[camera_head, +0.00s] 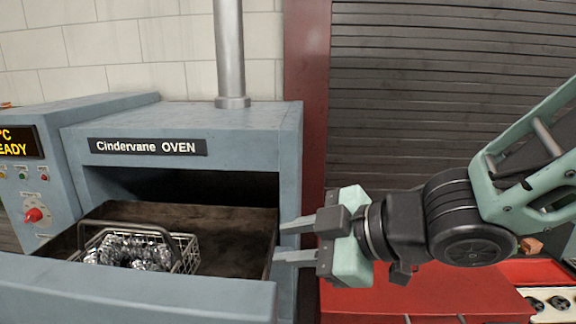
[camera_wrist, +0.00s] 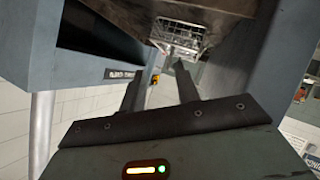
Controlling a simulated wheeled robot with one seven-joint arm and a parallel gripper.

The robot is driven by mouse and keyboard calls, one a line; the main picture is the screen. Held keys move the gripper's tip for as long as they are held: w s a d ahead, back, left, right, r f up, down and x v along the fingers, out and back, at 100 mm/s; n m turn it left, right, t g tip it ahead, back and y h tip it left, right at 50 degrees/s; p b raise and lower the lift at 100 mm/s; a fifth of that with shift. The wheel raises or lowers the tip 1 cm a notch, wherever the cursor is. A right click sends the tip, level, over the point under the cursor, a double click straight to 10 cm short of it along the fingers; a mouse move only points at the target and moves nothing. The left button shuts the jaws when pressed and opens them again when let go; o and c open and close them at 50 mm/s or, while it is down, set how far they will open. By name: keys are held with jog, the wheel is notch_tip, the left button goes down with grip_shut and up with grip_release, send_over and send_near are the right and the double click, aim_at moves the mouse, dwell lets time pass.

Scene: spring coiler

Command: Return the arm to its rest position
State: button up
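My gripper (camera_head: 284,242) is at the middle right of the head view, pointing left toward the oven's opening. Its two fingers are apart with nothing between them. In the wrist view the fingers (camera_wrist: 157,75) are also spread and empty. My teal and black arm reaches in from the right. A wire basket (camera_head: 185,252) holding shiny coiled metal springs (camera_head: 128,250) sits on the oven's dark tray, to the left of my gripper and apart from it. The basket also shows in the wrist view (camera_wrist: 182,35), beyond the fingertips.
The blue-grey Cindervane oven (camera_head: 190,130) is open at the front, its side wall close to my fingertips. A control panel (camera_head: 30,185) with a red knob is at the left. A red surface (camera_head: 430,303) lies below my arm. A dark shutter (camera_head: 430,90) stands behind it.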

jog(key=s+d+f+m+h+b, duration=0.1)
jog(key=d+f+m+h, duration=0.5)
jog(key=d+f, duration=0.1)
jog(key=s+d+f+m+g+h, duration=0.2)
jog(key=s+d+g, duration=0.1)
jog(key=s, duration=0.3)
jog(key=s+d+f+m+g+h+b, duration=0.1)
jog(key=s+d+f+m+g+h, duration=0.1)
jog(key=s, duration=0.5)
jog(key=shift+s+d+f+m+g+h, duration=0.2)
jog(key=shift+d+f+m+g+h, duration=0.1)
jog(key=shift+d+f+m+g, duration=0.25)
jog(key=shift+r, duration=0.1)
